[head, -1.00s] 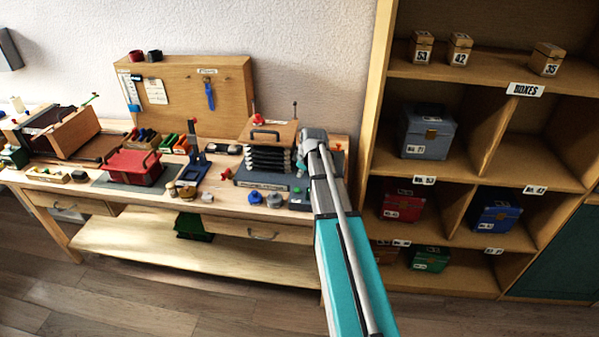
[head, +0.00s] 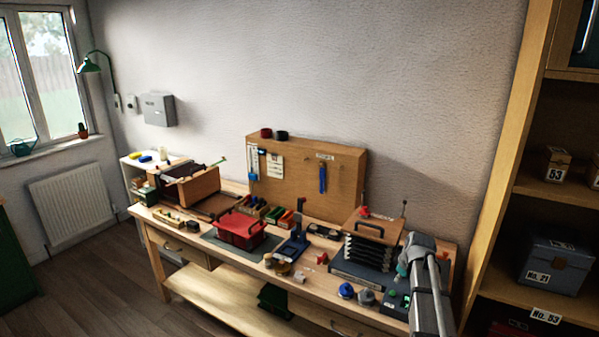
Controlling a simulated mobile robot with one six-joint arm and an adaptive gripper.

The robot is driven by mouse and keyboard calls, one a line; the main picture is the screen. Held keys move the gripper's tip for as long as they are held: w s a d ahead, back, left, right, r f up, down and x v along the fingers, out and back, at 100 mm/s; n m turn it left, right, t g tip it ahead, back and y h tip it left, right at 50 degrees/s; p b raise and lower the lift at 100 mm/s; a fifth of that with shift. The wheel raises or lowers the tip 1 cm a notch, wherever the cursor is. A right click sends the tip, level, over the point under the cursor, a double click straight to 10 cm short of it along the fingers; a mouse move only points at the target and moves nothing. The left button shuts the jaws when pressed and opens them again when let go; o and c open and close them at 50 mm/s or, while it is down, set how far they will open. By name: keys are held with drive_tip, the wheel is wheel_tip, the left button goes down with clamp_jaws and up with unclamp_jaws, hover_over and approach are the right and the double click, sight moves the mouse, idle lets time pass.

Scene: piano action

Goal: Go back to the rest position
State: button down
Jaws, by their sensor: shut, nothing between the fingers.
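My arm comes in from the bottom right of the head view. Its end, with my gripper (head: 403,270), is over the right end of the workbench (head: 215,268), by the black stack (head: 368,253) with a wooden top. My gripper is shut and empty. It is small in the picture, and the wrist and arm hide most of its fingers. I cannot tell the exact gap between it and the stack.
A blue knob (head: 346,290) and a grey knob (head: 366,297) sit at the bench's front. A red tray (head: 240,230) and a pegboard (head: 300,175) are further left. A shelf with boxes (head: 557,265) stands at the right. Floor at the left is clear.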

drive_tip(key=s+a+f+m+g, duration=0.1)
drive_tip(key=s+a+m+g, duration=0.3)
drive_tip(key=s+a, duration=1.7)
drive_tip(key=m, duration=0.3)
drive_tip(key=shift+m+h, duration=0.3)
drive_tip(key=shift+m, duration=0.1)
drive_tip(key=shift+w, duration=0.2)
idle(0.9)
